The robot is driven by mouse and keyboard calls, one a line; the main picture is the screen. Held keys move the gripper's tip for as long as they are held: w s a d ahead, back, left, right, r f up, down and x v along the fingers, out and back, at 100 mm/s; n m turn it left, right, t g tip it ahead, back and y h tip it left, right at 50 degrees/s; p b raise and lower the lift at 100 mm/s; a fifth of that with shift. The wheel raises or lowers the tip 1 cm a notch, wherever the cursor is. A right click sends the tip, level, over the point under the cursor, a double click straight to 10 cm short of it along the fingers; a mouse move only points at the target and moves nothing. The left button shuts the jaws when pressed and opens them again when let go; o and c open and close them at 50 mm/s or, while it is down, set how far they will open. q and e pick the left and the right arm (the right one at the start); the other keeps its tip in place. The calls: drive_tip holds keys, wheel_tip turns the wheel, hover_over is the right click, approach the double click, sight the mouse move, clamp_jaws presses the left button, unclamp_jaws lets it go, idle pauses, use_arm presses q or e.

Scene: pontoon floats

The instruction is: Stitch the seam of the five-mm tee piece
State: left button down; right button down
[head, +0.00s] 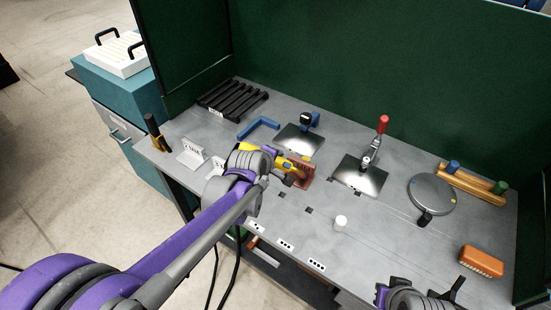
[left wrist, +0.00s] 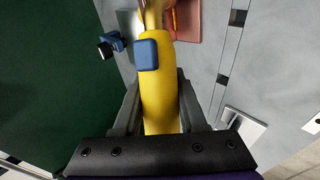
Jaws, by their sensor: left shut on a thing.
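My left gripper (head: 268,163) is shut on a yellow torch-like tool (left wrist: 160,95) with a blue button. The tool's narrow front end points at a reddish-brown, copper-coloured piece (head: 305,174) on the bench. In the left wrist view this piece (left wrist: 190,22) shows only in part, with an orange patch beside the tool's front; I cannot tell whether they touch. Two pale tee-shaped pieces with small markings, one (head: 192,154) farther left and one (head: 217,168) nearer, stand on the bench; their sizes are unreadable. My right gripper (head: 418,292) is at the bottom right, partly cut off; its jaw opening is unclear.
A blue angle bracket (head: 259,128), a plate with a blue-black fixture (head: 300,140) and a red-handled clamp (head: 381,128) stand behind. A round disc (head: 432,194), wooden rack (head: 480,185), orange block (head: 481,262) and white cylinder (head: 341,223) are right. Green screens (head: 400,75) border the bench.

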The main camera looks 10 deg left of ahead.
use_arm(q)
drive_tip(key=shift+r, duration=0.15)
idle(0.3)
